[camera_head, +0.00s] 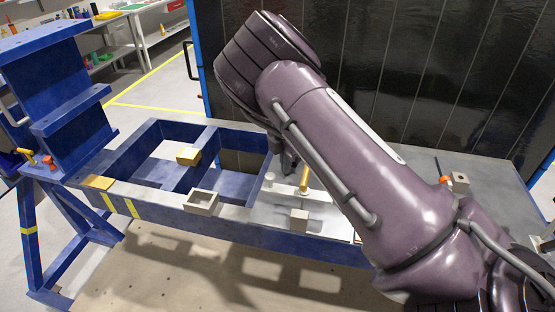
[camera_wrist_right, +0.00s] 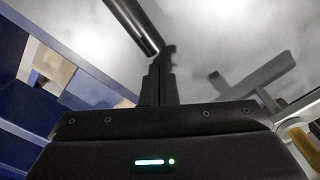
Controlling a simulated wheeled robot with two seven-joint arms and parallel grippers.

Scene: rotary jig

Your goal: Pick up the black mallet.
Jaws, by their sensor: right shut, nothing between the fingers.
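My right gripper (camera_head: 288,164) points down over the pale top at the right end of the blue jig frame, partly hidden by my right arm. In the right wrist view its fingers (camera_wrist_right: 161,72) are shut together and empty. A dark rod (camera_wrist_right: 134,24) with a shiny streak comes in from the top of that view and ends near the fingertips. It may be part of the black mallet; I cannot tell whether it touches the fingers. I cannot clearly make out the mallet in the head view, where my arm covers much of the worktop. My left gripper is not in view.
The blue frame (camera_head: 158,205) has open bays, with a yellow block (camera_head: 188,156) and a grey open box (camera_head: 201,202) on it. An upright yellow cylinder (camera_head: 304,179) and beige block (camera_head: 299,220) stand near my gripper. A blue post (camera_head: 60,95) rises at left.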

